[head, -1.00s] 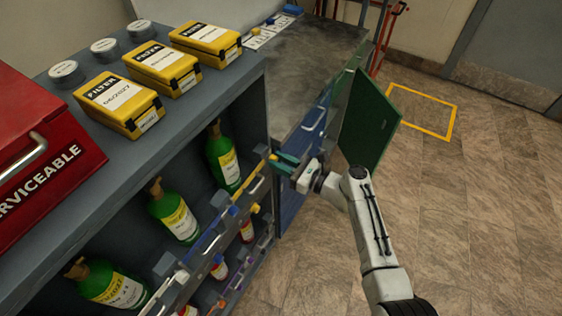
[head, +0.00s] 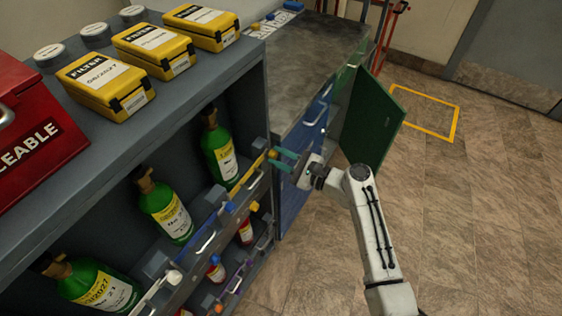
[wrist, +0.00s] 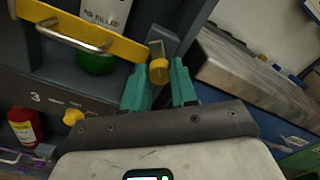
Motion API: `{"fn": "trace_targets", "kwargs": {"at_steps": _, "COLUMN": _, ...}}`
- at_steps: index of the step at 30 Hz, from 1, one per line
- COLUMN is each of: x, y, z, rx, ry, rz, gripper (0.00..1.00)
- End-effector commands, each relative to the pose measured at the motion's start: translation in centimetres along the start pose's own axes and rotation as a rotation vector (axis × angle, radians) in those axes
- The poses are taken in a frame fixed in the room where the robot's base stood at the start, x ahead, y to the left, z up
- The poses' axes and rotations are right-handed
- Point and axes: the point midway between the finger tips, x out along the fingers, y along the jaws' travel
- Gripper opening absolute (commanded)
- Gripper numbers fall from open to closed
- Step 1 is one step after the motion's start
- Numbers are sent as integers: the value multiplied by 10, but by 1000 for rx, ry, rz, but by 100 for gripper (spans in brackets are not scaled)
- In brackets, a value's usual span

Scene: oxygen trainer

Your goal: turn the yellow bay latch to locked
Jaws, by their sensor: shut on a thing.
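The yellow bay latch (head: 273,154) is a small yellow knob on a grey mount at the right end of the top bay's yellow bar (head: 243,195). In the wrist view, the knob (wrist: 159,71) sits between the teal fingertips of my gripper (wrist: 160,78). My gripper (head: 282,160) is shut on the latch, coming in from the right side. The bar, with its metal handle (wrist: 73,36), crosses in front of a green cylinder (head: 219,150) in the wrist view. The fingers hide part of the latch mount.
A second yellow knob (wrist: 73,116) is just below. Green cylinders stand in the rack, with yellow filter boxes (head: 105,85) on top. A blue cabinet front (head: 305,150) and an open green door (head: 368,122) lie right of the gripper. The floor at right is clear.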

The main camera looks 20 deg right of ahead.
Motion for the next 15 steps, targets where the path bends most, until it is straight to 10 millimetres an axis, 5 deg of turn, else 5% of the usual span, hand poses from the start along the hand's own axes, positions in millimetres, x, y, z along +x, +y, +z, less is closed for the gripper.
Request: {"fn": "trace_targets", "kwargs": {"at_steps": 15, "x": 0, "y": 5, "z": -4, "rx": -490, "ry": -1, "rz": -1, "gripper": 0}}
